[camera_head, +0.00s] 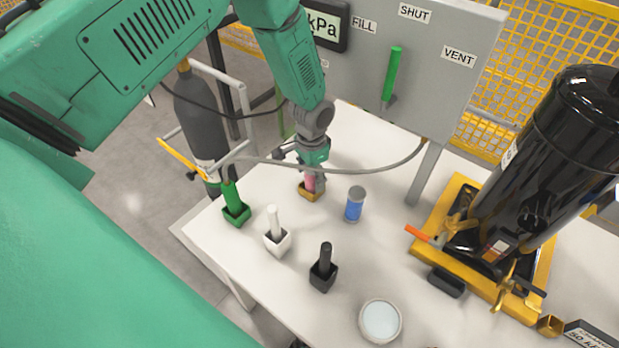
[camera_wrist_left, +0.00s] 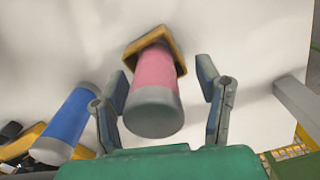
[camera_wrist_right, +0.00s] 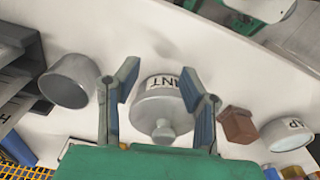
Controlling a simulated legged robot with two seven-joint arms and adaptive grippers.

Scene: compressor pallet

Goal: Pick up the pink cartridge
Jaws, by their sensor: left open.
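The pink cartridge (camera_head: 310,182) stands in a small ochre holder (camera_head: 309,194) near the table's back left edge. In the left wrist view the pink cartridge (camera_wrist_left: 155,85), with a grey end cap, lies between the spread fingers of my left gripper (camera_wrist_left: 161,78). A gap shows on each side. In the head view my left gripper (camera_head: 312,158) is above the cartridge and hides its upper part.
A blue cartridge (camera_head: 355,205) stands close to the right of the pink one. Green (camera_head: 235,207), white (camera_head: 275,236) and black (camera_head: 323,270) pieces stand in front. A grey hose (camera_head: 365,166) crosses beside my left gripper. A gauge panel (camera_head: 440,60) stands behind.

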